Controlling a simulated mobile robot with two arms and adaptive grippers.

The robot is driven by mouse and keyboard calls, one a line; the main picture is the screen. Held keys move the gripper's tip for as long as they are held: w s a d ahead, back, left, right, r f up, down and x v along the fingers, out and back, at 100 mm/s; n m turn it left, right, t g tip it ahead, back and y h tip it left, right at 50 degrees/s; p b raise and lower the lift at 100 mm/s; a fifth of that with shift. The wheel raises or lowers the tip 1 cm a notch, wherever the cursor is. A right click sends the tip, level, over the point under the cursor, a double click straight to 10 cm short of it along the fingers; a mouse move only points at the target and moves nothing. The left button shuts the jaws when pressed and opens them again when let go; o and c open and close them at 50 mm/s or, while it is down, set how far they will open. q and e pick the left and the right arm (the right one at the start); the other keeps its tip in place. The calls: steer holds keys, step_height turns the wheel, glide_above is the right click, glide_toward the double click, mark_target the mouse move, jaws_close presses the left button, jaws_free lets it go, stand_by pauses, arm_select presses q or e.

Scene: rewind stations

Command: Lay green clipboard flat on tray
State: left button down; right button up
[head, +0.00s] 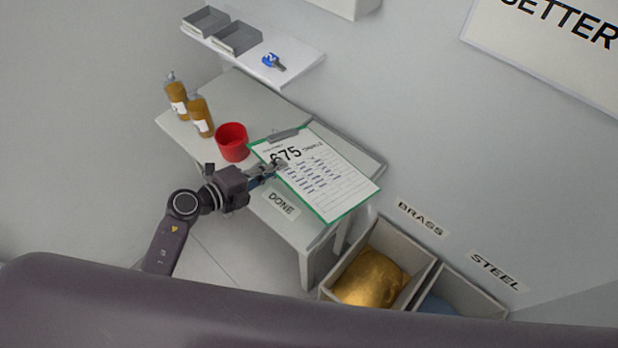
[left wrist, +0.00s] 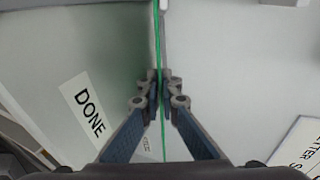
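The green clipboard (head: 318,178) carries a white sheet headed 675 and has a grey clip at its top end. In the head view it is over the right part of the table, its printed face towards the camera. My left gripper (head: 275,170) is shut on its left long edge. In the left wrist view the clipboard (left wrist: 157,50) is a thin green line, edge-on between the fingertips (left wrist: 160,90). The grey tray (head: 372,160) shows only as a rim behind the clipboard; the rest is hidden. I cannot tell whether they touch. My right gripper is out of view.
A red cup (head: 232,142) and two amber bottles (head: 189,105) stand on the table's left part. The DONE label (head: 281,203) is at the front edge. A bin with brass-coloured contents (head: 371,279) stands below right. A shelf (head: 255,62) hangs behind.

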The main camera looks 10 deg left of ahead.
arm_select(q)
steer(key=c, duration=2.3)
jaws_free()
steer(key=shift+s+a+r+p, duration=0.25)
steer(key=shift+s+a+p, duration=0.05)
steer(key=shift+s+p, duration=0.1)
steer(key=p+v, duration=0.2)
steer(key=v, duration=0.5)
